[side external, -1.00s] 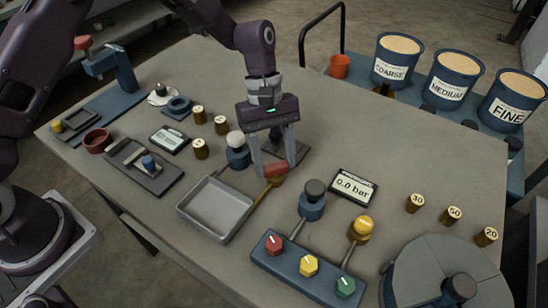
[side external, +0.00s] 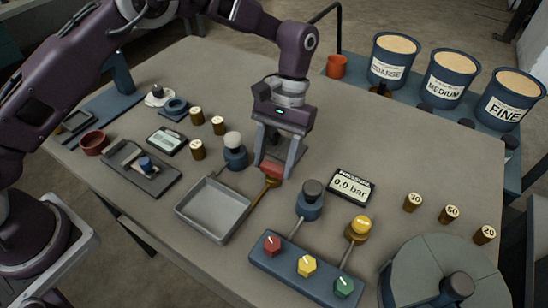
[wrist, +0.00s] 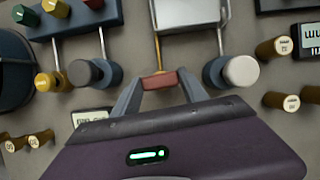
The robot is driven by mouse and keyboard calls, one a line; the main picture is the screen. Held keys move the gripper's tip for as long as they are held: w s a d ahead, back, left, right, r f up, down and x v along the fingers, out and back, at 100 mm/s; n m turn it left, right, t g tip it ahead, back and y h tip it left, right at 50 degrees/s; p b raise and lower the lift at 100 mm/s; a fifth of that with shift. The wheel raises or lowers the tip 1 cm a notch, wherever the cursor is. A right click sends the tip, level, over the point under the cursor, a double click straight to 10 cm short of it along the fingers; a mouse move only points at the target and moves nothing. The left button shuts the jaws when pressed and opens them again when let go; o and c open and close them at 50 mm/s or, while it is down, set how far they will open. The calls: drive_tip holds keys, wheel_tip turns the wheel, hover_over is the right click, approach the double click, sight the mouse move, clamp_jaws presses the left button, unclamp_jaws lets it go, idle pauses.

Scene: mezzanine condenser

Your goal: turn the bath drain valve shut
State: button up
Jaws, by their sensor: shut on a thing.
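The bath drain valve has a red handle (side external: 271,169) on a brass body. A brass pipe (side external: 255,197) joins it to the grey metal bath (side external: 212,209). My gripper (side external: 270,166) reaches down over the valve with its two fingers shut on the red handle. In the wrist view, the red handle (wrist: 160,84) lies crosswise between the fingertips (wrist: 161,88), and the brass pipe (wrist: 157,48) runs from it to the bath (wrist: 187,17). The fingers hide parts of the handle's ends.
A white-topped blue valve (side external: 235,151) stands close left of my gripper. A dark-topped blue valve (side external: 311,199) and a pressure display (side external: 351,187) reading 0.0 bar stand to the right. A panel of coloured knobs (side external: 305,265) is at the front.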

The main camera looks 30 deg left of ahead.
drive_tip(key=shift+m, duration=0.6)
drive_tip(key=o, duration=1.4)
drive_tip(key=v, duration=0.7)
drive_tip(key=shift+d+r, duration=0.1)
